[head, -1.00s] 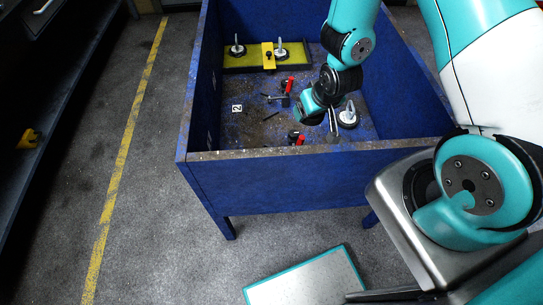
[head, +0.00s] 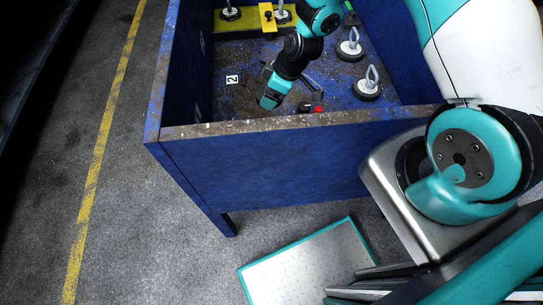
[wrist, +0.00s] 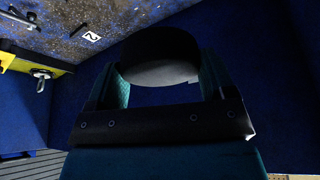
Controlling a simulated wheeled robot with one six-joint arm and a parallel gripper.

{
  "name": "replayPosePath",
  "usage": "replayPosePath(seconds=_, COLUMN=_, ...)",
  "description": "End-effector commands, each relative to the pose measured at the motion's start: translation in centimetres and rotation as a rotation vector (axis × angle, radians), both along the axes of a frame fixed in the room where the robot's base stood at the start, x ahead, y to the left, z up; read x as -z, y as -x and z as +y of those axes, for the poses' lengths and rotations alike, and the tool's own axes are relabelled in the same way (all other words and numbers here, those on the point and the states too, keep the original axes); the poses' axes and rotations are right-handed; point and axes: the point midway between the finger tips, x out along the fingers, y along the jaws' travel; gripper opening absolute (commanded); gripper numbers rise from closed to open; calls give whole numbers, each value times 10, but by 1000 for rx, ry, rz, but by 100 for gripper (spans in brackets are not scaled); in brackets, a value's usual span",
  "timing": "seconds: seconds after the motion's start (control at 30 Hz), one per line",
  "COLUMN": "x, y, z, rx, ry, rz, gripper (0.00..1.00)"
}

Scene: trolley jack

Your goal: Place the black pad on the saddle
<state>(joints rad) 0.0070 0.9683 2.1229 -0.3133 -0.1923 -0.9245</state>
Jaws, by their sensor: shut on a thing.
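In the wrist view a black round pad (wrist: 160,55) sits between the two teal-padded fingers of my gripper (wrist: 163,80), which is shut on it. In the head view my gripper (head: 272,93) hangs inside the blue box, close to its near wall; its fingertips and the pad are hidden there. I cannot make out the saddle in either view. A dark tool with a grey part (head: 310,88) lies on the box floor just right of my gripper, with a red part (head: 318,108) near the wall.
The blue box (head: 270,160) has high walls around the work area. Two black discs with ring handles (head: 368,85) stand at its right. A yellow block (head: 267,18) stands on a yellow-green tray at the back, between further handled discs. A white "2" marker (head: 232,79) lies left.

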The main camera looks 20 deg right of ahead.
Motion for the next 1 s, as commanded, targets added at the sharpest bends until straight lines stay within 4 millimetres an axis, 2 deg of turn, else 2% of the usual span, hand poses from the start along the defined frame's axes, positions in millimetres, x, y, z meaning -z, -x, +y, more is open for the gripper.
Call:
replayPosePath(seconds=0.03, x=28, y=-4, z=5, rx=-62, ry=0, rz=-3, gripper=43)
replayPosePath(seconds=0.13, x=44, y=-9, z=14, rx=-172, ry=0, rz=-3, gripper=43)
replayPosePath(seconds=0.3, x=56, y=-12, z=20, rx=-270, ry=0, rz=-2, gripper=43)
replayPosePath(seconds=0.37, x=62, y=-12, z=21, rx=-282, ry=0, rz=-1, gripper=43)
replayPosePath(seconds=0.47, x=80, y=-11, z=21, rx=-286, ry=0, rz=4, gripper=43)
replayPosePath(seconds=0.8, x=175, y=-11, z=21, rx=-283, ry=1, rz=2, gripper=43)
replayPosePath(seconds=0.9, x=196, y=-11, z=21, rx=-283, ry=1, rz=2, gripper=43)
replayPosePath(seconds=1.0, x=209, y=-12, z=21, rx=-283, ry=0, rz=-1, gripper=43)
